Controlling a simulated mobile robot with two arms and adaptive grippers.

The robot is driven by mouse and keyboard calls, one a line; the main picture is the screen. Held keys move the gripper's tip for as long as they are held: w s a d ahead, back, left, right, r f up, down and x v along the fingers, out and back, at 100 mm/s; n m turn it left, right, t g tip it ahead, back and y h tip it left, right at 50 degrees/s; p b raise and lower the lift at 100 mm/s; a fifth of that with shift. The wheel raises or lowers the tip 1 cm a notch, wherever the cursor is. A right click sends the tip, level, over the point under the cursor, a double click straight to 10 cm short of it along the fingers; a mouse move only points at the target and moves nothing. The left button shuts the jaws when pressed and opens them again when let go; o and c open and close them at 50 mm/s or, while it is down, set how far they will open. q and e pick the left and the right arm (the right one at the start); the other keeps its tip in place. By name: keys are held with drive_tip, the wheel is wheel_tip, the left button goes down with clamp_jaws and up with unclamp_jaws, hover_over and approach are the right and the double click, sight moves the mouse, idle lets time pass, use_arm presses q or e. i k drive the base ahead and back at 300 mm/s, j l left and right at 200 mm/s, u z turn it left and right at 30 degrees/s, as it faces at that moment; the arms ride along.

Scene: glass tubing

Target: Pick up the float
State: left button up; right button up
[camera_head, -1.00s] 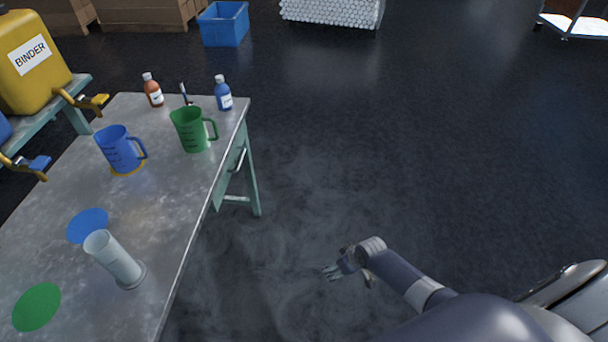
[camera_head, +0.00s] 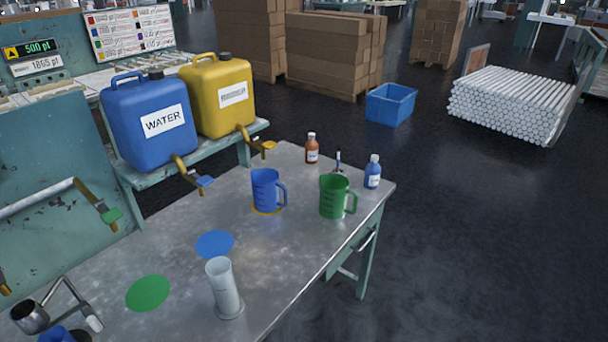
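I cannot surely pick out the float. A small thin upright item (camera_head: 338,158) with a dark and reddish lower part stands between the brown-red bottle (camera_head: 312,150) and the blue bottle (camera_head: 373,173) at the table's far end; it may be the float, but it is too small to tell. A tall clear cylinder (camera_head: 224,290) stands on the near part of the metal table (camera_head: 285,265). No float shows clearly inside it. Neither of my grippers is in view.
A blue jug (camera_head: 266,190) and a green jug (camera_head: 335,197) stand mid-table. Blue (camera_head: 215,244) and green (camera_head: 148,293) discs lie flat. Water (camera_head: 150,122) and yellow (camera_head: 219,95) canisters with taps overlook the table's left side. The floor to the right (camera_head: 480,250) is clear.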

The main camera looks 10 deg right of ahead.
sight(339, 146)
drive_tip(key=i+l+u, duration=0.2)
drive_tip(key=l+u, duration=0.2)
drive_tip(key=l, duration=0.65)
drive_tip(key=l+u, duration=0.4)
drive_tip(key=l, duration=3.15)
drive_tip(key=i+u, duration=0.05)
drive_tip(key=i, duration=0.05)
